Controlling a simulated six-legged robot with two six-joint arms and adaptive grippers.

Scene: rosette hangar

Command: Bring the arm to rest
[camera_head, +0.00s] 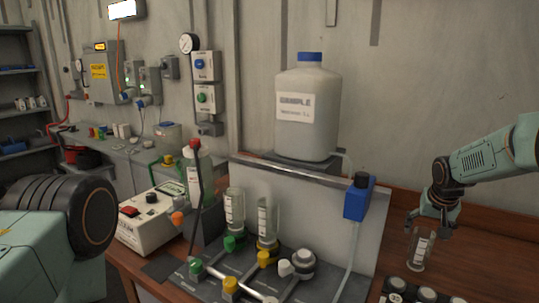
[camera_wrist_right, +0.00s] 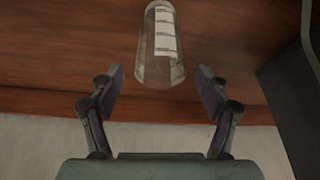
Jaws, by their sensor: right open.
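My right gripper (camera_head: 432,222) hangs from the arm that comes in from the right, over the wooden bench. Its two fingers are spread in the right wrist view (camera_wrist_right: 160,82), with nothing between the pads. A clear vial with a white graduated label (camera_head: 421,252) stands on the bench just below the fingers. It also shows beyond the fingertips in the right wrist view (camera_wrist_right: 160,62), apart from both fingers. My left gripper is out of view; only part of my left arm shows at the left edge.
Left of the vial stands a grey panel rig with a large sample jug (camera_head: 308,115), a blue block (camera_head: 358,200), coloured valves and two clear cylinders. Dark round-topped items (camera_head: 397,285) sit at the bench front. A white control box (camera_head: 150,215) is further left.

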